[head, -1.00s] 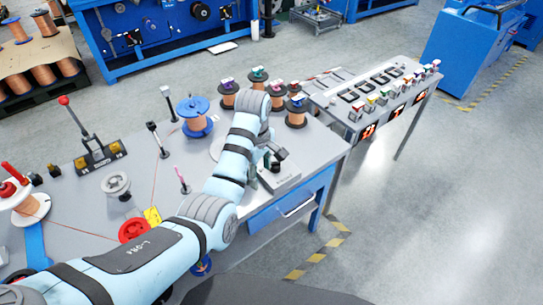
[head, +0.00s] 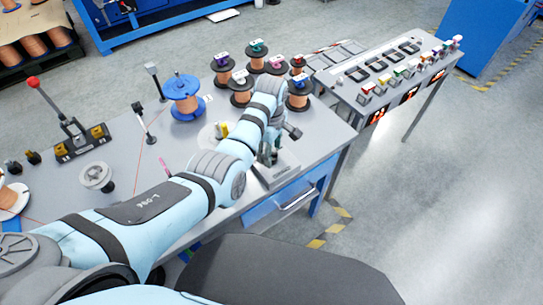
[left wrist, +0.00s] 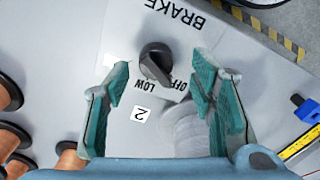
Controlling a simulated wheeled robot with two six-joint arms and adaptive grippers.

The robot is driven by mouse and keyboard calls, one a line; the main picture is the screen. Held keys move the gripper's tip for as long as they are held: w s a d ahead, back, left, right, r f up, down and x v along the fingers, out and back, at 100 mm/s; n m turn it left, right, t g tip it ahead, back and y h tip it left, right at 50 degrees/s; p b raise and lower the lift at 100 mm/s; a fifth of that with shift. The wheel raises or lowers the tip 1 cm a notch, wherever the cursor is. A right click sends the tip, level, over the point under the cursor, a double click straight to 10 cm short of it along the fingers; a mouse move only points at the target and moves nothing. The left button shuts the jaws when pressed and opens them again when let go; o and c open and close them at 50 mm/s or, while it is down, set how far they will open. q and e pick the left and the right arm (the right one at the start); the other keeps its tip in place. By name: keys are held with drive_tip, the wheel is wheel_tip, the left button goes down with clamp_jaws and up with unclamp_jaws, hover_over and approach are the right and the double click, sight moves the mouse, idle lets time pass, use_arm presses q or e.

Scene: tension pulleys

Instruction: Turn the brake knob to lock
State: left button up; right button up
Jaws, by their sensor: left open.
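In the left wrist view a black brake knob (left wrist: 156,62) sits on a light panel (left wrist: 125,25) marked BRAKE. OFF and LOW are printed beside the knob, and its ridge points toward the lower right, near OFF. My left gripper (left wrist: 160,82) is open, with one teal-padded finger on each side, the knob lying between and slightly beyond the tips. I cannot tell whether the fingers touch it. In the head view my left gripper (head: 268,153) is over the grey brake box (head: 279,174) at the table's front right, partly hidden by my arm. My right gripper is not in view.
Several copper spools (head: 240,97) and a blue spool (head: 184,107) stand behind my left wrist. A control panel (head: 352,86) with coloured switches is at the right. A red-knobbed lever (head: 33,82) stands at the left. A blue drawer (head: 262,216) is below the box.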

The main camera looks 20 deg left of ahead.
use_arm(q)
drive_tip(key=f, duration=0.1)
drive_tip(key=w+f, duration=0.1)
drive_tip(key=shift+f, duration=0.3)
drive_tip(key=shift+s+d, duration=0.1)
drive_tip(key=shift+s+r, duration=0.25)
drive_tip(key=shift+c, duration=0.4)
drive_tip(key=c, duration=1.1)
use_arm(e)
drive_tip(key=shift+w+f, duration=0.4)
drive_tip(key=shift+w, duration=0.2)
